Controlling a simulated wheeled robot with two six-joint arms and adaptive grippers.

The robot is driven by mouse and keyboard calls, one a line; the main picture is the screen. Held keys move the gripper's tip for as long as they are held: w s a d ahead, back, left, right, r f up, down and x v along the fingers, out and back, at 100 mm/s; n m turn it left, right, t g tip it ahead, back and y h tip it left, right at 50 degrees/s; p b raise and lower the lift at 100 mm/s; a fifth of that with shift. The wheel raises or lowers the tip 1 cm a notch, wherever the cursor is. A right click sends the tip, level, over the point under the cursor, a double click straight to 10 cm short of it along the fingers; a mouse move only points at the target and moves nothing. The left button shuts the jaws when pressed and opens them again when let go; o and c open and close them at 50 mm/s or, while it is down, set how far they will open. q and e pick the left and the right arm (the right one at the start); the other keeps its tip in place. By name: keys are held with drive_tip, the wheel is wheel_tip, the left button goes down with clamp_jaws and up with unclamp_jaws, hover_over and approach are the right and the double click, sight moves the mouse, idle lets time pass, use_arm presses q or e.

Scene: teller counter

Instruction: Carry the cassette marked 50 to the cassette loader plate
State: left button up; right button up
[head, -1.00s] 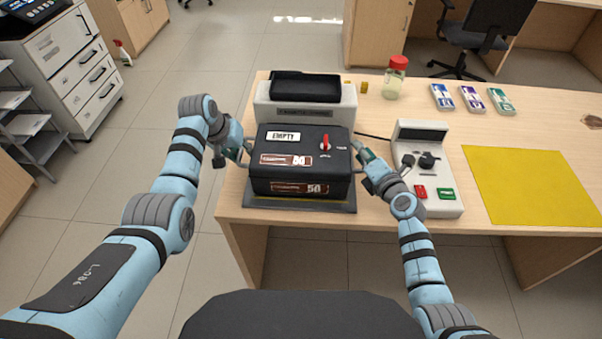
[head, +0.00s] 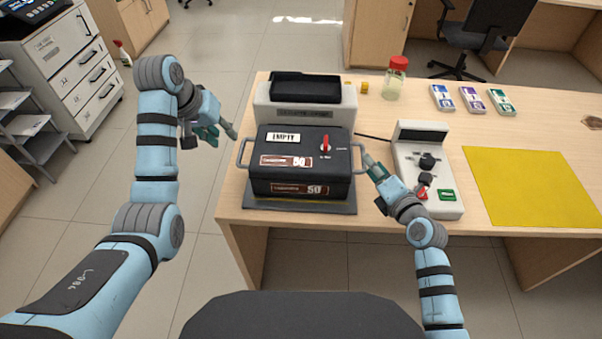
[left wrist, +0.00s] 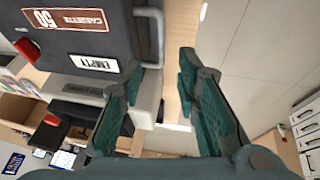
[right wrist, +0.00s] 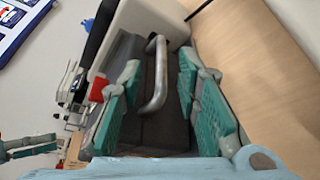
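The black cassette marked 50 (head: 290,172) sits upright on the dark loader plate (head: 345,208), whose rim shows at the front and right. It has an EMPTY label, a red knob and a grey handle on each side. The left handle (left wrist: 156,32) shows in the left wrist view and the right handle (right wrist: 158,80) in the right wrist view. My left gripper (head: 221,134) is open and empty, apart from the left handle and out to its left. My right gripper (head: 372,168) is open just right of the right handle, which appears between its spread fingers in the right wrist view.
A grey-white machine (head: 345,95) stands directly behind the cassette. A device with red and green buttons (head: 440,205) stands close to my right gripper. A yellow mat (head: 530,185), a red-lidded jar (head: 394,82) and banknote bundles (head: 472,99) lie further right.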

drive_tip(key=v, duration=0.5)
drive_tip(key=shift+s+r, duration=0.15)
drive_tip(key=shift+s, duration=0.1)
